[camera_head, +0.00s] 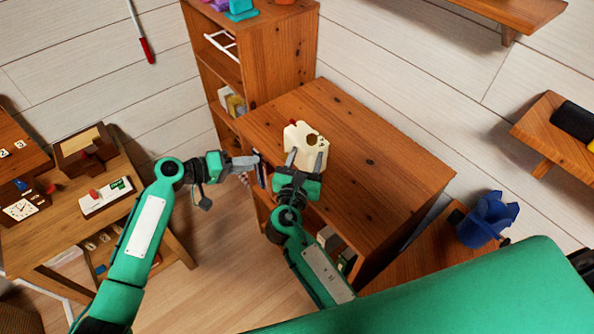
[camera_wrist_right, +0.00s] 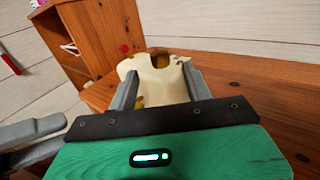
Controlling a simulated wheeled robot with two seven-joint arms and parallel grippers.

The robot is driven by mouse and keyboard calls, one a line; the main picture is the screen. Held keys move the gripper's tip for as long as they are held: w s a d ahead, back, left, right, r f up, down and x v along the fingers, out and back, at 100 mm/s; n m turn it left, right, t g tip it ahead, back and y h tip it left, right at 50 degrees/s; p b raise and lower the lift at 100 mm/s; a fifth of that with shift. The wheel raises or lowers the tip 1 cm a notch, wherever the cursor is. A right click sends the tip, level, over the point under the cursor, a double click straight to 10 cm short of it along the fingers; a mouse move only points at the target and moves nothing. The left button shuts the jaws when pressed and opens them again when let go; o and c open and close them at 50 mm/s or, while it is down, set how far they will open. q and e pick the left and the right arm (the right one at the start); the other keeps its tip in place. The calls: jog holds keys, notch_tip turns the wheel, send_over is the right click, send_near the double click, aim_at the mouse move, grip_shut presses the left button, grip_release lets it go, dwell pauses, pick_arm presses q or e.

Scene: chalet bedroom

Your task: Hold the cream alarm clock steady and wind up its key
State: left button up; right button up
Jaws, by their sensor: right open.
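The cream alarm clock (camera_head: 304,142) stands on the wooden cabinet top near its left front edge. A small dark round spot and a red knob show on it; I cannot make out the key clearly. My right gripper (camera_head: 305,161) is open, with its two fingers on either side of the clock's near part. In the right wrist view the clock (camera_wrist_right: 160,82) is between the fingertips, with brassy parts showing; contact cannot be told. My left gripper (camera_head: 246,163) is left of the clock, apart from it, pointing right; its jaw gap is not clear.
The cabinet top (camera_head: 375,165) is bare to the right of the clock. A taller wooden shelf (camera_head: 270,55) stands behind it. A desk (camera_head: 45,235) with a small clock (camera_head: 20,209) and boxes is at left. A blue container (camera_head: 487,220) stands at right.

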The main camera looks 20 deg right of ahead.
aim_at(311, 143)
jog(key=x, duration=0.7)
jog(key=shift+s+a, duration=0.1)
